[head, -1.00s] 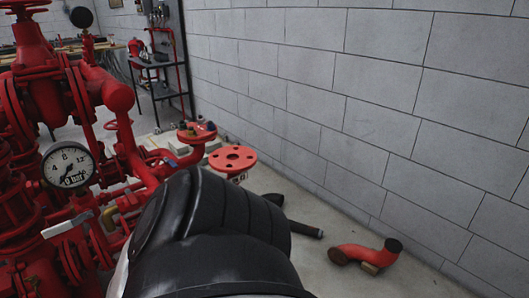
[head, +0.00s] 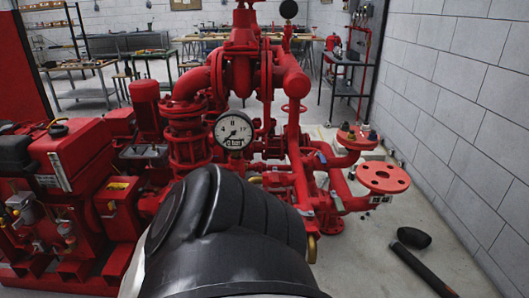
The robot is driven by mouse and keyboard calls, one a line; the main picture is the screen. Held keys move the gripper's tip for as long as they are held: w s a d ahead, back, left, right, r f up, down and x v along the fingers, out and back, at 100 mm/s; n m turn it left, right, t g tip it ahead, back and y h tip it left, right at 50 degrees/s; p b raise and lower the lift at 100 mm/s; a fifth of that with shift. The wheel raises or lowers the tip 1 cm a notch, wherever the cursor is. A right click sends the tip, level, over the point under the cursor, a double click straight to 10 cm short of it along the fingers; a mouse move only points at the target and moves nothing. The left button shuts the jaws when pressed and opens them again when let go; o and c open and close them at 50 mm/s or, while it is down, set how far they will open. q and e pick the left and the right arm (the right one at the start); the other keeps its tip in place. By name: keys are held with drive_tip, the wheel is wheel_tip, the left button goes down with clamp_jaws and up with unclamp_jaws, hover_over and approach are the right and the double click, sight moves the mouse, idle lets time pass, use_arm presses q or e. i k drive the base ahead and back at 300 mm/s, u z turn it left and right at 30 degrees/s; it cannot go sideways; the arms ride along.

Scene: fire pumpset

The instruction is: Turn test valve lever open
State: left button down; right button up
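The red pump set (head: 245,75) stands in front of me with a round white pressure gauge (head: 233,130) on it. Its needle is too small to read surely. The test valve lever cannot be made out now; the area just below the gauge is covered by a large black arm link of mine (head: 225,235). A bit of brass fitting (head: 256,180) shows at the link's upper right edge. Neither of my grippers shows in the head view, so their state and their distance from the lever cannot be seen.
A red flanged outlet (head: 383,178) juts out at right. A black cone-shaped piece (head: 413,238) and a dark pole (head: 425,268) lie on the floor. A red engine unit (head: 75,160) fills the left. Benches stand behind; a grey block wall (head: 455,90) bounds the right.

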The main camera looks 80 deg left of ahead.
sight(276, 172)
drive_tip(key=u, duration=2.75)
